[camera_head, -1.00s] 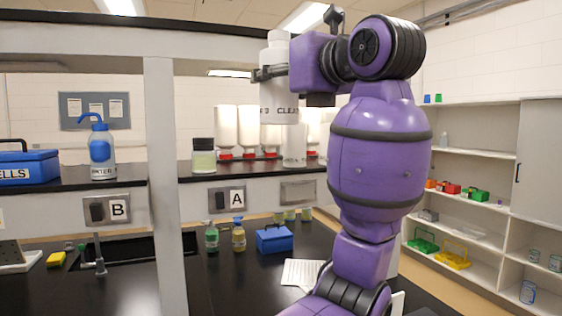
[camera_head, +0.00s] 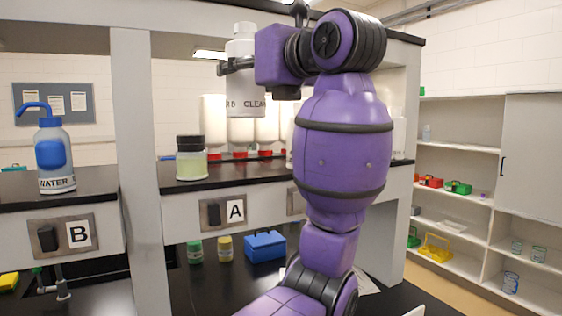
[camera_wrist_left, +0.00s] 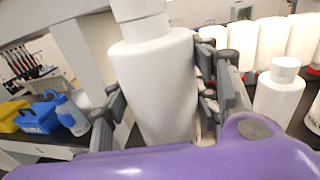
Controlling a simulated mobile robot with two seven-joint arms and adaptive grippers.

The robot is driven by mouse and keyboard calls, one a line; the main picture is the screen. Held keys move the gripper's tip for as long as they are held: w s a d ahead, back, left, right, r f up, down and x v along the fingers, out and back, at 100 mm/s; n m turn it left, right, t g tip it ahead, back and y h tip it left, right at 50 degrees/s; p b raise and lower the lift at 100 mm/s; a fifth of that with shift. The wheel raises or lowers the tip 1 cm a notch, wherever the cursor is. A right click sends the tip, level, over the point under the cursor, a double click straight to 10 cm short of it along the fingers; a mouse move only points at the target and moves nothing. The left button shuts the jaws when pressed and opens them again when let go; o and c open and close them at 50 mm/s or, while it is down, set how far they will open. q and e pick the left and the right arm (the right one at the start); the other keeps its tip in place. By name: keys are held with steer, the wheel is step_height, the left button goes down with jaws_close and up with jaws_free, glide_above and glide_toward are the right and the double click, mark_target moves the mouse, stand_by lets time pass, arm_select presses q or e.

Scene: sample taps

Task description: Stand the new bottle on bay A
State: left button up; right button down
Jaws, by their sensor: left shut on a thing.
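A white bottle (camera_head: 245,100) with a white cap and dark lettering that includes "CLEA" hangs upright in the head view. My left gripper (camera_head: 237,66) is shut on it near its shoulder, above the black shelf. In the left wrist view the bottle (camera_wrist_left: 158,85) stands between the fingers. Bay A is marked by the label "A" (camera_head: 235,211) on the shelf's front, beside a dark switch on a metal plate. The bottle is above and a little right of that label, clear of the shelf top (camera_head: 235,178). My right gripper is out of view.
A jar with a black lid and pale green contents (camera_head: 191,160) stands on the shelf left of the bottle. Inverted white bottles with red caps (camera_head: 213,125) line the back. A pale post (camera_head: 140,170) separates bay A from bay B, where a blue-topped wash bottle (camera_head: 54,155) stands.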

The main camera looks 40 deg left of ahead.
arm_select(q)
steer(key=shift+w+a, duration=0.1)
steer(key=shift+a, duration=0.05)
steer(key=w+a+f, duration=0.2)
steer(key=w+f, duration=0.1)
steer(key=f, duration=0.1)
steer(key=w+a+f, duration=0.3)
steer(key=w+f, duration=0.1)
steer(key=w+a+f+p, duration=0.1)
steer(key=w+a+f, duration=0.2)
steer(key=w+f, duration=0.1)
steer(key=shift+f, duration=0.3)
steer(key=shift+d, duration=0.15)
steer(key=shift+f, duration=0.25)
steer(key=o, duration=1.5)
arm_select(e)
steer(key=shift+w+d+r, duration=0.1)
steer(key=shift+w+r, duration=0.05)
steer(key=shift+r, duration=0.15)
